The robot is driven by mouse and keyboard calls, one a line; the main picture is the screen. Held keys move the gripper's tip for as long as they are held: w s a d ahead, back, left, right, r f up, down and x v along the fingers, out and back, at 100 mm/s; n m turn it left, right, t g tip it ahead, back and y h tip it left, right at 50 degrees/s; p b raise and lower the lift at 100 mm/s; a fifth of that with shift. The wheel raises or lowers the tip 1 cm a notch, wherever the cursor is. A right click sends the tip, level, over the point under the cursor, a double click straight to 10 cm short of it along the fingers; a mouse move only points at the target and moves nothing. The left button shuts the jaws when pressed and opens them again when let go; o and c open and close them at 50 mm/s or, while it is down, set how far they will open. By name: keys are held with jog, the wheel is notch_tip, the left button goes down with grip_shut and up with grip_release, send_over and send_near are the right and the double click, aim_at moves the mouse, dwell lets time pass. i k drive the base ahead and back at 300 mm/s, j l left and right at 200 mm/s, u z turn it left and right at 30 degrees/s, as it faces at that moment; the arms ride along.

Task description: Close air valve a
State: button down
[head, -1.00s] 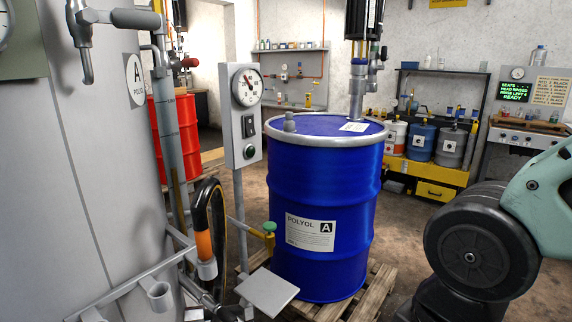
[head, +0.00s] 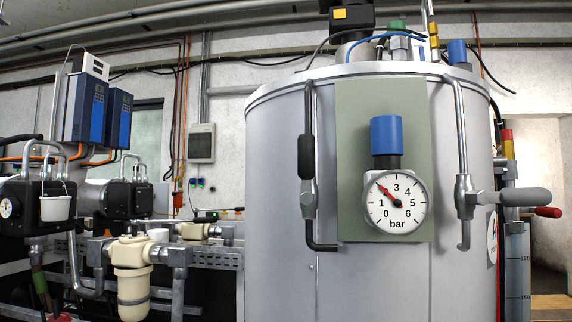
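Two lever valves sit on pipes at the front of the grey tank (head: 277,190). The left valve (head: 308,200) has a dark handle (head: 306,157) standing upright, in line with its pipe. The right valve (head: 466,197) has a grey handle (head: 525,197) pointing right, across its pipe. I see no readable label on either, so I cannot tell for sure which is air valve a. A pressure gauge (head: 398,212) between them reads about 2 bar, below a blue regulator knob (head: 386,135). My gripper is not in view.
A red handle (head: 548,212) sticks out just below the grey one. A partly cut-off label with an A (head: 492,238) is on the tank's right side. Pumps (head: 55,205) and a cream filter housing (head: 131,280) stand at the left. A doorway (head: 545,200) opens at the right.

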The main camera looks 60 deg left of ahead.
aim_at(306, 142)
jog(key=u, duration=1.65)
